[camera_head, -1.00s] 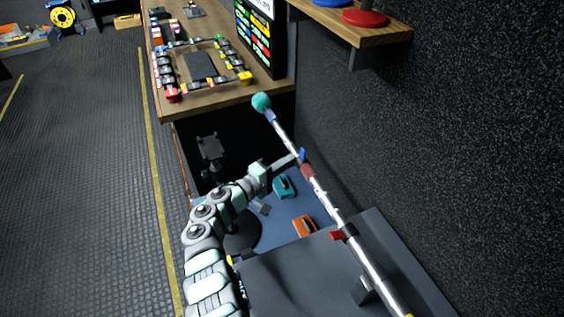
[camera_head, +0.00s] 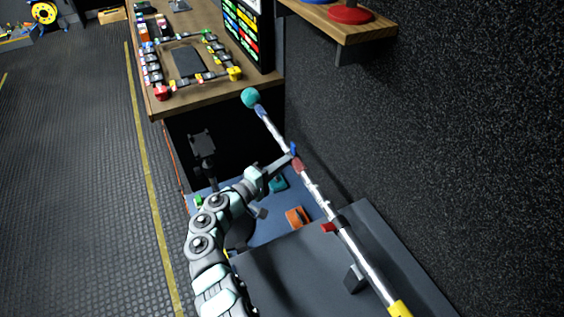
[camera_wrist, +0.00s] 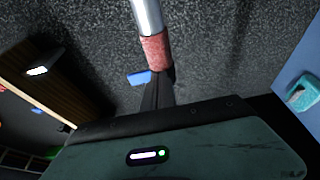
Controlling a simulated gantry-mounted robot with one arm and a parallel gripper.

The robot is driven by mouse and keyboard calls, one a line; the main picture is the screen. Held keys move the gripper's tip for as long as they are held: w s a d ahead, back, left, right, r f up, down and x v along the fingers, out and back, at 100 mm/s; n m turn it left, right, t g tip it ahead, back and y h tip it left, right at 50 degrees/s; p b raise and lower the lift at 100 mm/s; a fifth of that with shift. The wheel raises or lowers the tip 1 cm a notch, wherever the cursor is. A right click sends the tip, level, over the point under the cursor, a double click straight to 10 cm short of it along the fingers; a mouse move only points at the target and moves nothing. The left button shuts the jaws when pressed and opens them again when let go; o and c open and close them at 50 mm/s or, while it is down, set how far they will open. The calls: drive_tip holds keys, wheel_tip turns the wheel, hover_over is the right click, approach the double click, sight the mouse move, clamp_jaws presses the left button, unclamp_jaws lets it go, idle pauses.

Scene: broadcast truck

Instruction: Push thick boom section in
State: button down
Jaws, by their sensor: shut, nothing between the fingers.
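A silver telescopic boom pole (camera_head: 318,195) runs diagonally, with a teal ball (camera_head: 251,97) at its far end. A red collar (camera_head: 298,163) sits midway with a blue lever (camera_head: 293,148) beside it. Nearer are a red lever (camera_head: 329,227) and a yellow part (camera_head: 398,310). The wider silver tube lies at the near end. My gripper (camera_head: 289,157) is shut and empty at the red collar. In the wrist view its fingertips (camera_wrist: 157,85) are just below the red collar (camera_wrist: 156,52), next to the blue lever (camera_wrist: 139,77). I cannot tell whether they touch.
A grey box top (camera_head: 285,270) and a support post (camera_head: 354,277) are under the pole. An orange item (camera_head: 297,216) and a teal item (camera_head: 278,183) lie on a blue surface. A wooden desk (camera_head: 205,88) stands beyond; a dark wall (camera_head: 450,150) borders the right.

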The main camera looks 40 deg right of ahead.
drive_tip(key=s+a+p, duration=0.4)
drive_tip(key=s+p, duration=0.4)
drive_tip(key=s, duration=0.7)
drive_tip(key=shift+s, duration=0.4)
drive_tip(key=shift+r, duration=0.15)
drive_tip(key=w+b, duration=0.1)
drive_tip(key=w, duration=0.4)
drive_tip(key=s+a, duration=0.1)
drive_tip(key=a, duration=0.8)
drive_tip(key=shift+s, duration=0.4)
